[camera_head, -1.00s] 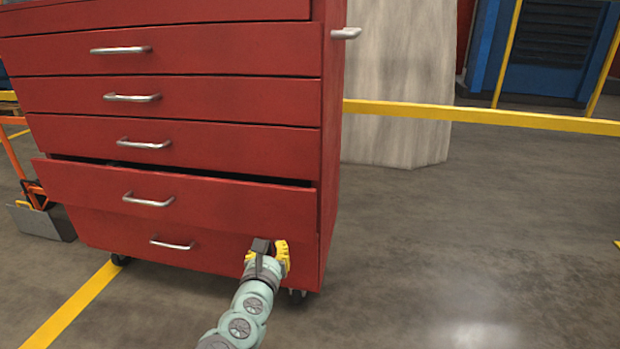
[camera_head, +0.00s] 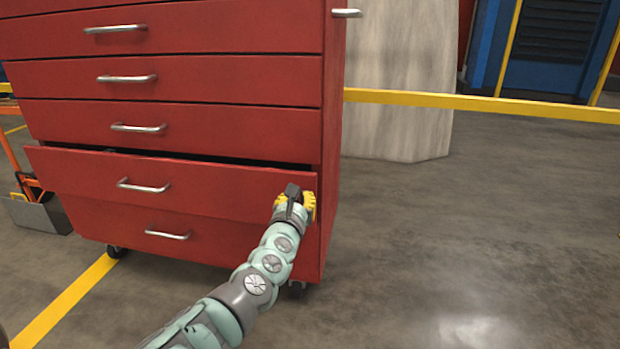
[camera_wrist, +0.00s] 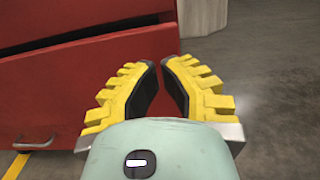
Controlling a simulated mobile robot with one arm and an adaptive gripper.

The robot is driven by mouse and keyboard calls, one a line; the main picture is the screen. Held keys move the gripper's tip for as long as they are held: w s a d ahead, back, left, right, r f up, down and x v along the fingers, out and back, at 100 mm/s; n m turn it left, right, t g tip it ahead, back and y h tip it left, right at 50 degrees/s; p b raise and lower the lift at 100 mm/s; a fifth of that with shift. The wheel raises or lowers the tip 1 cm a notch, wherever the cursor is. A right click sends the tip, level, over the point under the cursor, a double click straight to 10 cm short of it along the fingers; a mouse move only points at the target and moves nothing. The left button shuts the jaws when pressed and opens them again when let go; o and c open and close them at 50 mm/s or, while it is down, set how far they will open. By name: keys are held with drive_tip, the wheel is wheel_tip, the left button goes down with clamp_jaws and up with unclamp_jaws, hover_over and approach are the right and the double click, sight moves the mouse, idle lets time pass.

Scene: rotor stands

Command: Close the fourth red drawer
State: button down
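A red drawer cabinet fills the left of the head view. Its second drawer from the bottom (camera_head: 90,172), the fourth visible handle down, is pulled out a little, with a dark gap above its front. It also shows in the wrist view (camera_wrist: 90,100). My gripper (camera_head: 294,192) is at the right end of this drawer's front, near the cabinet's corner. In the wrist view its yellow-and-black fingers (camera_wrist: 160,62) slant inward with a narrow gap between the tips and nothing held. I cannot tell whether they touch the drawer.
The other visible drawers, such as the bottom one (camera_head: 130,228), look shut. A side handle (camera_head: 347,13) sticks out at the cabinet's upper right. A grey column (camera_head: 400,80) stands behind. The floor (camera_head: 480,230) to the right is clear.

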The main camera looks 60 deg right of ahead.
sight(306, 184)
drive_tip(key=shift+b+x, duration=2.05)
drive_tip(key=shift+x, duration=0.3)
drive_tip(key=shift+w+d, duration=0.1)
drive_tip(key=shift+d, duration=0.15)
